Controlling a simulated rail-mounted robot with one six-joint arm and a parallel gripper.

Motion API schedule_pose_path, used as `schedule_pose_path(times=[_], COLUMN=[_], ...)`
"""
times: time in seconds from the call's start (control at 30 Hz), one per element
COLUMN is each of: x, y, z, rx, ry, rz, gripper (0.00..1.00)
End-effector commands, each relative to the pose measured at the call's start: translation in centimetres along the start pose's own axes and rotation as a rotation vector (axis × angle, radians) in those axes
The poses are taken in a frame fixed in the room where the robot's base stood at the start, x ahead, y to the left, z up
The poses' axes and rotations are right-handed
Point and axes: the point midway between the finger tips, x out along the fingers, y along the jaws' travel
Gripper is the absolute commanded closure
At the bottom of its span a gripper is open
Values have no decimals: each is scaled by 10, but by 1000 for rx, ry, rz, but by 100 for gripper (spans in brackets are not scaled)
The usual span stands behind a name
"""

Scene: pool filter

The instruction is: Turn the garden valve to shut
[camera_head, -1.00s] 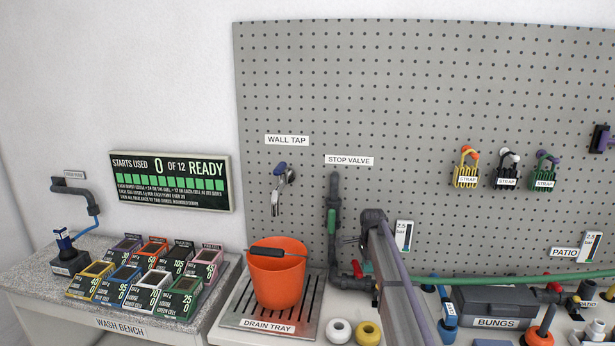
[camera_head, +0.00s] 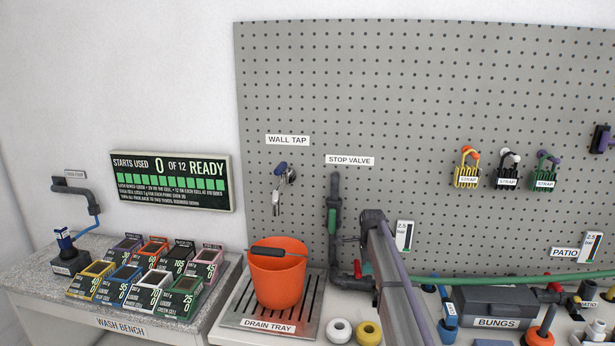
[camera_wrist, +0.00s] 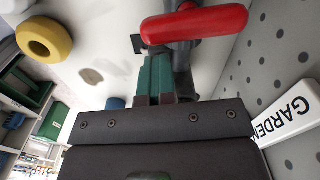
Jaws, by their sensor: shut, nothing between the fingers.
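The garden valve's red lever handle (camera_wrist: 195,23) lies across the top of the wrist view, with a dark pipe part (camera_wrist: 184,82) below it. A white sign reading "GARDEN" (camera_wrist: 288,118), partly cut off, is on the pegboard at right. My gripper (camera_wrist: 156,66) is shut and empty. Its tips are just below the red handle in the picture; I cannot tell whether they touch it. In the head view, my arm covers the gripper and most of this valve. A small red piece (camera_head: 357,268) shows on the pipework left of my arm.
An orange bucket (camera_head: 276,279) stands on the drain tray (camera_head: 234,318) at left. White (camera_head: 338,331) and yellow (camera_head: 368,334) rings lie on the bench in front. The stop valve's pipe (camera_head: 333,235) rises left of my arm. A green hose (camera_head: 500,281) runs right.

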Motion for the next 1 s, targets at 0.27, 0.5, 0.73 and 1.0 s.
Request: schedule_pose_path(times=[0.27,0.5,0.73,1.0], x=[-6,-46,-63,-64], y=[-4,-4,-4,-4], z=[-6,-5,-4,-4], rx=[4,3,2,2], ry=[4,2,2,2], rz=[-4,-5,-5,-5], gripper=[100,100,100,100])
